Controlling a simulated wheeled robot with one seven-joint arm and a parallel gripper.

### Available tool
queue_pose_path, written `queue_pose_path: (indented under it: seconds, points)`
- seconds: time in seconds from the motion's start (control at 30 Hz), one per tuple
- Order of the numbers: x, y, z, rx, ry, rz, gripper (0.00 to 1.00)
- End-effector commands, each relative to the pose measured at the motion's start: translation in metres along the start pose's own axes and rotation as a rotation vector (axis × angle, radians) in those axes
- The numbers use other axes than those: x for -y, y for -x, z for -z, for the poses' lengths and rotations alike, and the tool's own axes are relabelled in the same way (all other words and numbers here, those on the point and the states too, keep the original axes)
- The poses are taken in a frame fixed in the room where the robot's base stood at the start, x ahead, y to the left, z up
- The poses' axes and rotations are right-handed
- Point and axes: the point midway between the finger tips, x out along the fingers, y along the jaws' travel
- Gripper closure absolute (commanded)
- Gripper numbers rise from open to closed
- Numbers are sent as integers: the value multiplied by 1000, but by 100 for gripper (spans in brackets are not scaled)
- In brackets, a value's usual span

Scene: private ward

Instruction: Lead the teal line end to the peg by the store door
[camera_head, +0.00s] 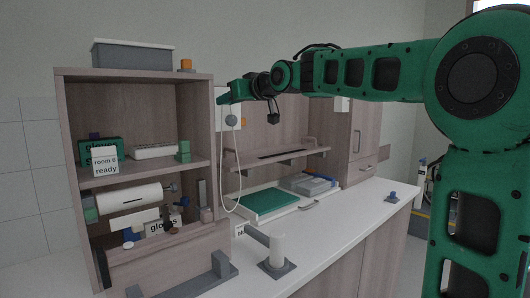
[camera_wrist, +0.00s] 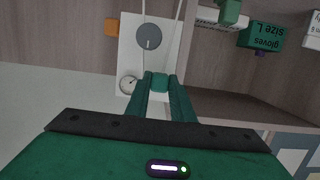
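My gripper (camera_head: 223,98) is raised in front of the back wall panel, right of the open shelf. In the wrist view the fingers (camera_wrist: 160,88) close on a small teal block (camera_wrist: 160,81), which looks like the teal line end. A thin pale line (camera_head: 222,165) hangs from the gripper area in a long loop down to the counter. A small blue peg (camera_head: 391,195) stands on the counter's right part, near the tall cabinet door (camera_head: 366,125). I cannot tell for certain that this is the named peg.
A white panel with a grey knob (camera_wrist: 149,37) and a dial (camera_wrist: 128,84) is behind the fingers. The shelf (camera_head: 140,84) holds boxes and gloves. A green tray (camera_head: 272,202), grey boxes (camera_head: 308,184) and a grey-based white post (camera_head: 277,250) stand on the counter. The right counter is mostly clear.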

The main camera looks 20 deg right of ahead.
Motion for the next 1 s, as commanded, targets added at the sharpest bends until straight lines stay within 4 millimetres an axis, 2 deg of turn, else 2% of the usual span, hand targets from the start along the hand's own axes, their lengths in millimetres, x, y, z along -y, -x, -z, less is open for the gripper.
queue_pose_path:
  seconds: [0.7,1.0]
  points:
    - [-2,16,-3,-1,0,-2,100]
    - [-1,39,-7,-2,0,-3,100]
